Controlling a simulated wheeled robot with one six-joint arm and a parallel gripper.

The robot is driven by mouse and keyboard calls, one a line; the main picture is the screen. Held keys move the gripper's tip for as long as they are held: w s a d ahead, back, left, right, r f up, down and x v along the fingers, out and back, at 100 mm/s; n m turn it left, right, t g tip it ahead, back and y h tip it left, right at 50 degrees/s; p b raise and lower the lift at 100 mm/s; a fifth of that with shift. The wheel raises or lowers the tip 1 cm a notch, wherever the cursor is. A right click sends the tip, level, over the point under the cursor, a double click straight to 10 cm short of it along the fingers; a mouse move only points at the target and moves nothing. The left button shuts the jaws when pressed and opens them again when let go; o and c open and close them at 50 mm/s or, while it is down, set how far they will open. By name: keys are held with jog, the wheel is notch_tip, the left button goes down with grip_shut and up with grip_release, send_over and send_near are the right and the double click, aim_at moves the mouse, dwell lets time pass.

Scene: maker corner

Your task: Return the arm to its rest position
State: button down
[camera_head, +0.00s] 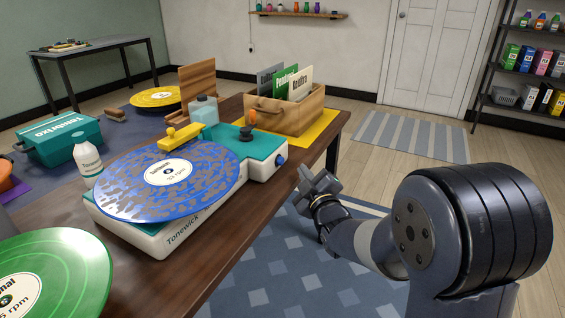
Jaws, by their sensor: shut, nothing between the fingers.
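My gripper (318,184) is in the camera_head view, right of the wooden table (237,230) and over the blue patterned rug. It is shut and empty, and it touches nothing that I can see. My arm bends in from the lower right, with its large dark joint close to the camera. A white and teal turntable (263,150) stands on the table to the left of my gripper. A blue, grey-streaked record (168,178) lies on it.
A wooden crate (283,115) with upright sleeves stands on a yellow mat at the table's far end. A white bottle (88,160) and a green record (55,270) are at left. A dark shelf (483,85) stands far right.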

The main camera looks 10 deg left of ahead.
jog(key=shift+w+r+p, duration=0.15)
jog(key=shift+r+p, duration=0.1)
jog(key=shift+p, duration=0.45)
jog(key=p, duration=0.5)
jog(key=shift+w+r, duration=0.1)
jog(key=shift+r, duration=0.15)
jog(key=s+d+b, duration=0.1)
jog(key=d+b, duration=0.1)
jog(key=d, duration=0.5)
jog(key=shift+s+d+f, duration=0.2)
jog(key=shift+s+d, duration=0.05)
jog(key=shift+s, duration=0.1)
jog(key=shift+a, duration=0.1)
